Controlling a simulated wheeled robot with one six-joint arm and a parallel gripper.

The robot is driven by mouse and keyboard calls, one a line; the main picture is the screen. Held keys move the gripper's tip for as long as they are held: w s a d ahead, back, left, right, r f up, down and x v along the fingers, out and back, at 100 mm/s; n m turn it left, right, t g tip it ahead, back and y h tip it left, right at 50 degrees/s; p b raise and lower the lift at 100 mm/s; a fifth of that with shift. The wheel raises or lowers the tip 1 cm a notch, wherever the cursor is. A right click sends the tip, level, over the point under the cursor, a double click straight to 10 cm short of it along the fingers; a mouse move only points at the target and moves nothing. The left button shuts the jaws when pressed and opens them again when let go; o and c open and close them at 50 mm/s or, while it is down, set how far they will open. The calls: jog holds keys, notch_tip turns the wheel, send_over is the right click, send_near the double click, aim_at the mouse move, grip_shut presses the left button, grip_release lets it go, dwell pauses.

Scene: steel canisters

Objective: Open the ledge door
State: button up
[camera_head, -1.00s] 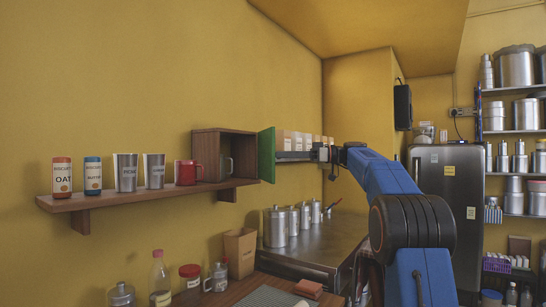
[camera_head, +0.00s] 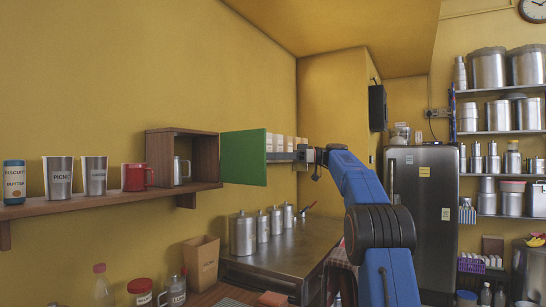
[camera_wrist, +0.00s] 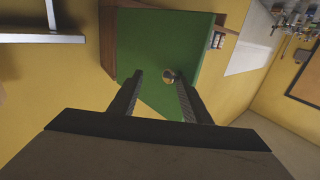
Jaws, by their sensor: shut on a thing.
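The ledge door is a green panel (camera_head: 243,158) on the side of a small wooden box (camera_head: 206,158) on the wall ledge. It stands open, swung out to the right of the box, and its green face shows broadly. My gripper (camera_head: 280,156) is at the door's right edge in the head view. In the wrist view my gripper (camera_wrist: 160,80) is shut on the door's round metal knob (camera_wrist: 168,75), which shows between the fingertips near the right finger. The green door (camera_wrist: 150,45) lies just beyond. The exact finger contact is hard to see.
A steel mug (camera_head: 182,171) stands inside the box. The ledge (camera_head: 110,199) also bears a red mug (camera_head: 137,177), steel tumblers and a jar to the left. Steel canisters (camera_head: 243,233) stand on the counter below. A fridge (camera_head: 424,215) stands at the right.

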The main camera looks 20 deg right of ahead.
jog(key=shift+w+a+f, duration=0.1)
jog(key=shift+w+f, duration=0.25)
jog(key=shift+w, duration=0.2)
jog(key=o, duration=0.9)
jog(key=shift+o, duration=1.2)
jog(key=shift+w+a+f, duration=0.1)
jog(key=shift+w+a, duration=0.1)
jog(key=shift+s+d, duration=0.1)
jog(key=shift+d, duration=0.05)
jog(key=shift+c, duration=0.9)
jog(key=shift+s+d, duration=0.1)
jog(key=shift+d, duration=0.5)
jog(key=shift+c, duration=0.3)
jog(key=v, duration=1.6)
jog(key=shift+s+r, duration=0.3)
jog(key=shift+s, duration=0.05)
jog(key=shift+d, duration=0.15)
